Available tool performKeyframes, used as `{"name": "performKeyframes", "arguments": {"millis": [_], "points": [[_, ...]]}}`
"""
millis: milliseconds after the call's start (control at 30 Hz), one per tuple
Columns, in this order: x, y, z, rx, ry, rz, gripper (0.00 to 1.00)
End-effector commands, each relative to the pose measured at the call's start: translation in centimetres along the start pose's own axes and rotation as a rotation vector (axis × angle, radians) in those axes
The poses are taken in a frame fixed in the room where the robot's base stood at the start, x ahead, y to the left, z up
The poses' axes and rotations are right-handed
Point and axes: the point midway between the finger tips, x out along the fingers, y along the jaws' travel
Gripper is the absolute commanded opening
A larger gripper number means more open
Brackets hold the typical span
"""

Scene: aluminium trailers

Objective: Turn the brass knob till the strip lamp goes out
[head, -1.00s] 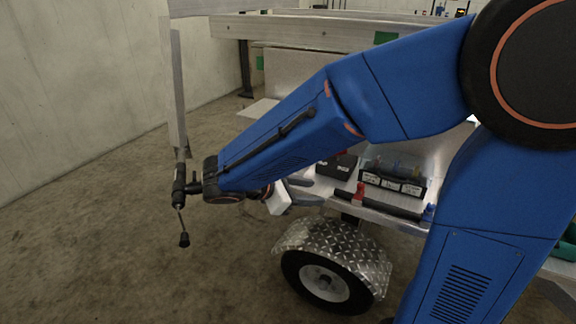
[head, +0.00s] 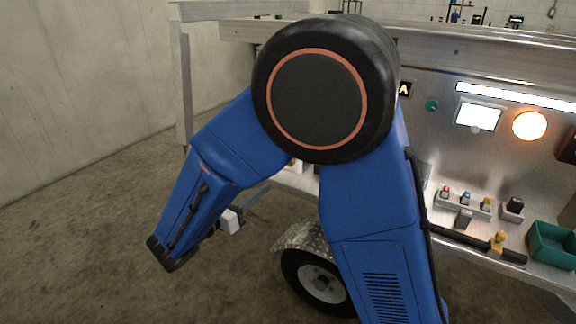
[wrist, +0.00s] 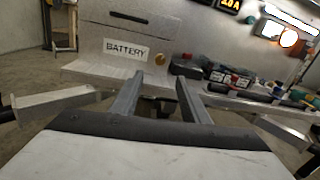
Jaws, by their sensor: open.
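The brass knob (wrist: 186,72) sits low on the aluminium panel, right of the BATTERY label (wrist: 126,49). In the head view my arm hides it. My gripper (wrist: 160,72) is open and empty, its two fingers pointing toward the panel. In the head view my gripper (head: 252,203) shows left of the trailer's wheel. The strip lamp (head: 515,97) glows white high on the panel at right; it also shows lit in the wrist view (wrist: 290,18).
A round orange lamp (head: 529,125) glows below the strip lamp, beside a lit screen (head: 478,115). A green bin (head: 552,244) is at far right. Concrete floor at left is clear.

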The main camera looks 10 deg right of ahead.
Motion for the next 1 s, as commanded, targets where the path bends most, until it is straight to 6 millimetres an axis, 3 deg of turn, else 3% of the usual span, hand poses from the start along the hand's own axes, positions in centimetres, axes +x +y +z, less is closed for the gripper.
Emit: {"name": "performKeyframes", "arguments": {"millis": [700, 1000], "points": [[11.2, -0.1, -0.1, 0.0, 0.002, -0.003, 0.41], [14.5, -0.1, 0.0, 0.0, 0.001, -0.002, 0.41]]}}
